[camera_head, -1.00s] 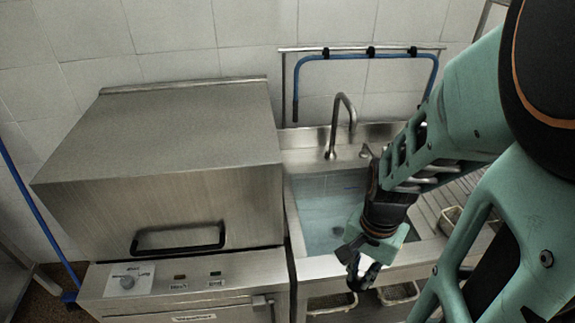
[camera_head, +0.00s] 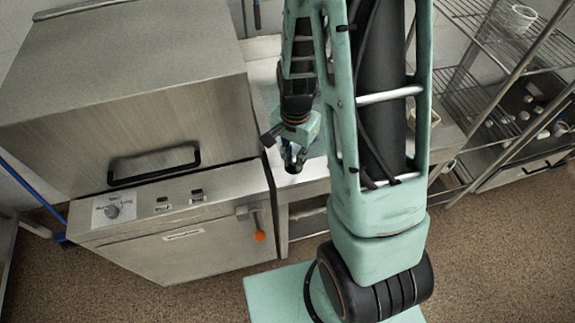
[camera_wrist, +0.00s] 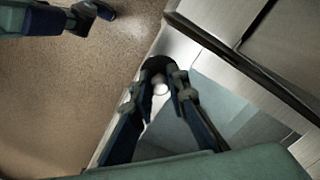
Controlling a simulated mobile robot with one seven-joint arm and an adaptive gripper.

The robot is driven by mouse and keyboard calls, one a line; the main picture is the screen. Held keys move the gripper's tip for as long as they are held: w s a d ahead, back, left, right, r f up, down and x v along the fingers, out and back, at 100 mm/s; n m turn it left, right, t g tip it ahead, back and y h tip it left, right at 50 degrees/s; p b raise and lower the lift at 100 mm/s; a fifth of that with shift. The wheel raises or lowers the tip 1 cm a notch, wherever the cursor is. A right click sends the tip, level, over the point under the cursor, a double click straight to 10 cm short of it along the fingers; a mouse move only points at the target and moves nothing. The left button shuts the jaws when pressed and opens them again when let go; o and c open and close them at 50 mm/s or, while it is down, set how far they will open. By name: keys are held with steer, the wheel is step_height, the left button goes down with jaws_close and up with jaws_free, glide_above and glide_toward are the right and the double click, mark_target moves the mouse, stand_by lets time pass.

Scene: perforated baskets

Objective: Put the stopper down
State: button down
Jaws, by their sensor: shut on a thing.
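My gripper (camera_head: 292,160) is shut on a small dark stopper (camera_wrist: 156,64). In the wrist view my gripper (camera_wrist: 158,85) has its fingers on either side of the stopper, which looks round and black with a pale spot beneath it. In the head view the stopper is too small and dark to tell apart from the fingertips. The gripper hangs over the front rim of the steel sink counter (camera_wrist: 190,50), just right of the dishwasher. The height above the counter is hard to tell.
The steel dishwasher (camera_head: 130,90) stands left of my gripper, with an orange-tipped lever (camera_head: 259,236) on its front. The sink basin (camera_wrist: 225,95) lies beside the gripper in the wrist view. Wire shelves (camera_head: 480,85) stand at right.

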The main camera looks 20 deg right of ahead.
steer(key=shift+w+a+f+b, duration=0.2)
steer(key=shift+w+f, duration=0.15)
steer(key=shift+f, duration=0.15)
steer(key=shift+w+a+f+b, duration=0.2)
steer(key=shift+w+f, duration=0.1)
steer(key=shift+f, duration=0.15)
steer(key=shift+w+a+f+b, duration=0.1)
steer(key=shift+w+f+b, duration=0.05)
steer(key=shift+f+b, duration=0.6)
steer(key=shift+w+f+b, duration=0.1)
steer(key=shift+f+b, duration=0.35)
steer(key=shift+f, duration=0.5)
steer(key=shift+f, duration=0.15)
steer(key=c, duration=1.9)
jaws_free()
step_height(320, 180, up, 12)
steer(key=shift+r, duration=0.15)
